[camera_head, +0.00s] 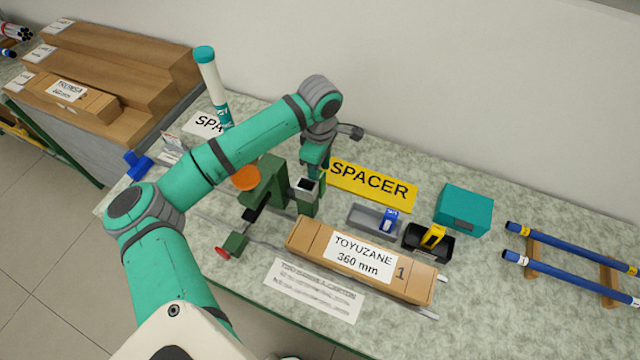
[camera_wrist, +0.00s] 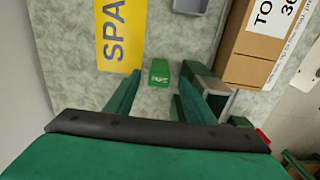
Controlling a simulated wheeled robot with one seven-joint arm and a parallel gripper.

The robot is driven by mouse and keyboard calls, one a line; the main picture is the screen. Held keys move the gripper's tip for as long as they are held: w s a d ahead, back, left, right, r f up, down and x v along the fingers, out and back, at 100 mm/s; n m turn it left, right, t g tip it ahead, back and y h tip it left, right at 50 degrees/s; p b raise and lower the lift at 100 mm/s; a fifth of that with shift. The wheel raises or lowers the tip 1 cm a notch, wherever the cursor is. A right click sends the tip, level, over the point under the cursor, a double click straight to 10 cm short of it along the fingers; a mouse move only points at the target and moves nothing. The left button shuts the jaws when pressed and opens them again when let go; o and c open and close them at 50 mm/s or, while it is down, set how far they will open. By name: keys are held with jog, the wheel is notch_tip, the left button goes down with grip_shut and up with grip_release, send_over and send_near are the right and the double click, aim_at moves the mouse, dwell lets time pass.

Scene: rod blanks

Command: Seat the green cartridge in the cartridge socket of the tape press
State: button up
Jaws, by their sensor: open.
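The green cartridge (camera_wrist: 159,72) is a small green block with a white label on the table in the wrist view, beside the yellow SPACER sign. My gripper (camera_wrist: 160,90) is open above it, one finger on either side in the picture, with nothing held. In the head view my gripper (camera_head: 316,165) is over the table just behind the press, and I cannot make out the cartridge there. The green tape press (camera_head: 266,188) has an orange knob, and a box-like socket with a grey rim (camera_head: 307,187) at its right. The socket also appears right of the fingers in the wrist view (camera_wrist: 226,100).
A long brown carton (camera_head: 300,235) lies in front. A grey tray (camera_head: 358,218) with a blue piece and a black tray (camera_head: 445,250) with a yellow piece stand right, near a teal box (camera_head: 464,208). The yellow SPACER sign (camera_head: 372,186) lies behind. A white-and-teal tube (camera_head: 211,85) stands left.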

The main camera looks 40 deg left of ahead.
jog(key=shift+w+f, duration=0.1)
jog(key=shift+f, duration=1)
grip_shut()
notch_tip(320, 180, up, 10)
jog(key=shift+r, duration=0.15)
